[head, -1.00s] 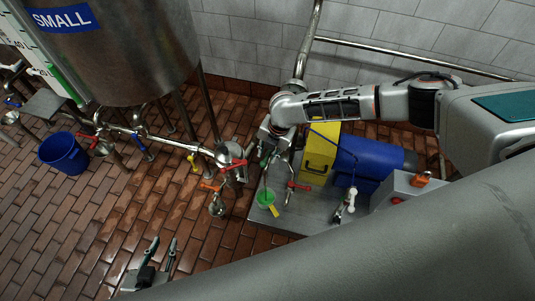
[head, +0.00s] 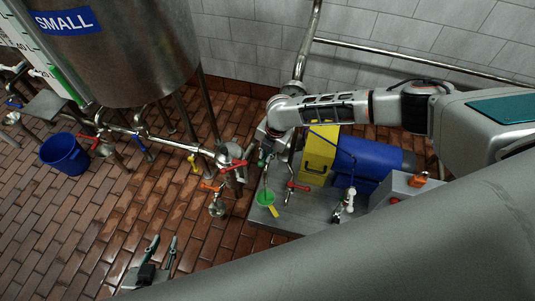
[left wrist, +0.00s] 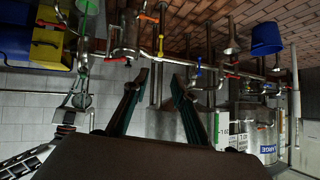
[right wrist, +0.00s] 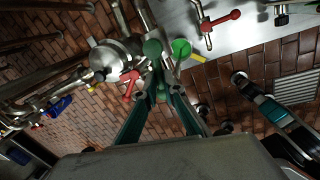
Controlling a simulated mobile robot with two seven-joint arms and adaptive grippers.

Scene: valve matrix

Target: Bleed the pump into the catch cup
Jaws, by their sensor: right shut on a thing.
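The catch cup (head: 265,198), green with a yellow handle, stands on the grey pump base; the right wrist view also shows it (right wrist: 181,47). The pump has a blue motor (head: 365,160) and a yellow guard (head: 318,156). My right gripper (head: 264,158) is above and behind the cup, shut on a dark green knob (right wrist: 152,48), which I take to be the bleed valve's. The fingers partly hide the knob. In the right wrist view the gripper (right wrist: 155,82) points at the knob, beside the cup. My left gripper (head: 163,246) is open and empty over the floor.
Red-handled valves (head: 298,187) and an orange-handled valve (head: 211,188) are close to the cup. A steel tank (head: 125,50) and blue bucket (head: 65,154) are at left. A grey control box (head: 400,190) stands right.

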